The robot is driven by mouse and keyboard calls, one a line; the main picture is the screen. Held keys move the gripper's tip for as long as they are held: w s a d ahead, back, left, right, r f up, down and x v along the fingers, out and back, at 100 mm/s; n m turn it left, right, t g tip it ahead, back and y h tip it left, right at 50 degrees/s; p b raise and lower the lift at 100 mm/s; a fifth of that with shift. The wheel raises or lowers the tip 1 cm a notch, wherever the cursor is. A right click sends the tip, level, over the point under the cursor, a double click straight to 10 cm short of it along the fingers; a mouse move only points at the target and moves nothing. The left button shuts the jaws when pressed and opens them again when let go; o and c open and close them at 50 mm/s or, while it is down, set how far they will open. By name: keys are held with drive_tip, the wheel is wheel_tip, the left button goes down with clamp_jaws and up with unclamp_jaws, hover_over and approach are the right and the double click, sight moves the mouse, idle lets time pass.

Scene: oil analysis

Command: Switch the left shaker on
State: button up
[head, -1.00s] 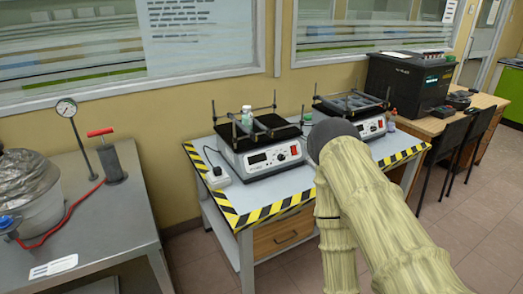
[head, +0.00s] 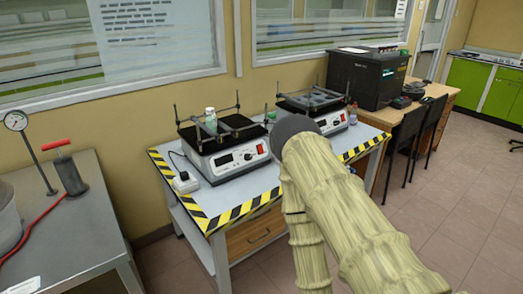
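The left shaker (head: 233,160) stands on a table with yellow-black striped edges. It is a white box with a dark display, a knob and a small red switch on its front, and a black platform with corner posts on top. A second, similar shaker (head: 331,121) stands behind to the right, partly hidden by my arm. My arm, in a pale ribbed cover, reaches up from the lower right in front of the table. My gripper is not visible. Whether the left shaker is on cannot be told.
A white power socket block (head: 186,182) sits left of the shaker. A metal bench (head: 75,225) with a gauge and red-handled pump stands at the left. A wooden desk with a black machine (head: 366,78) and chairs (head: 405,140) is at the right. Floor is clear at lower right.

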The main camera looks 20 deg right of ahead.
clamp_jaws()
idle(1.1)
